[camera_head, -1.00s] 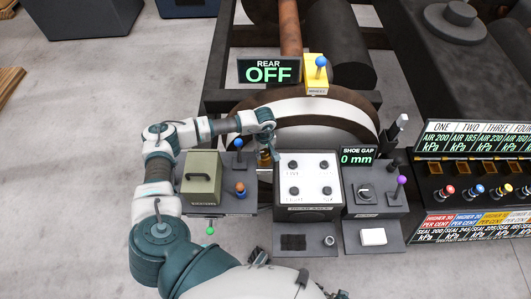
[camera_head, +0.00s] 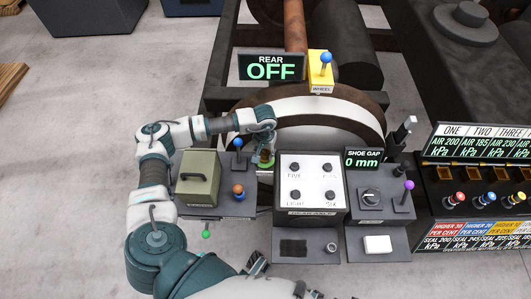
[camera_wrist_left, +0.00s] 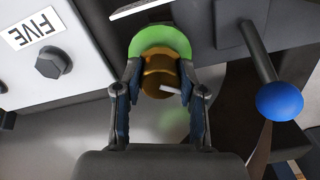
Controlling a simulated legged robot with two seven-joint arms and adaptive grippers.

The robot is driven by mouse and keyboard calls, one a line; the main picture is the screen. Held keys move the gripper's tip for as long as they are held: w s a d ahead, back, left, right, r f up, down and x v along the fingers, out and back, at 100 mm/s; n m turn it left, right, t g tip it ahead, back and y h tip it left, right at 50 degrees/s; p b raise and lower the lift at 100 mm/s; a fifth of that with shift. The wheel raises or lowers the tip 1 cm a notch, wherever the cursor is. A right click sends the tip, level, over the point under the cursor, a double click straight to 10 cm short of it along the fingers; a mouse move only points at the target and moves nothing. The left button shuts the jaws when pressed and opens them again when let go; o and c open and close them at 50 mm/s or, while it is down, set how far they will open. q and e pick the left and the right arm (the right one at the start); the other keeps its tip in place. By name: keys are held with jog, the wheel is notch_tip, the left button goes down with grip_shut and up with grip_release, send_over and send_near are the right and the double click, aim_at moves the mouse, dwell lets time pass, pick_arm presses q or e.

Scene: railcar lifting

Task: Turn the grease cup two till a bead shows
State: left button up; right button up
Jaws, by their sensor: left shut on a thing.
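A brass grease cup (camera_wrist_left: 160,72) with a bright green band behind it shows in the left wrist view. A short white mark sits on the cup's near side. My left gripper (camera_wrist_left: 160,96) is shut on the cup, one finger on each side. In the head view my left gripper (camera_head: 266,150) reaches in front of the wheel, left of the white knob panel, with a bit of green just below it. I see no number on this cup. I cannot make out a separate bead of grease. My right gripper is not clearly in view.
A white panel (camera_head: 309,169) with black knobs stands right of the cup in the head view. A blue-knobbed lever (camera_head: 238,144) stands close on the left, near an olive box (camera_head: 199,171). The wheel (camera_head: 330,107) is behind. The sign (camera_head: 271,68) reads REAR OFF.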

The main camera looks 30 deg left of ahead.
aim_at(264, 152)
pick_arm(q)
jog(key=shift+w+a+r, duration=0.1)
jog(key=shift+w+r, duration=0.05)
pick_arm(e)
jog(key=shift+r, duration=0.35)
pick_arm(q)
jog(key=o, duration=1.1)
jog(key=shift+c, duration=0.2)
jog(key=shift+o, duration=0.4)
notch_tip(264, 152, up, 12)
jog(key=shift+f, duration=0.2)
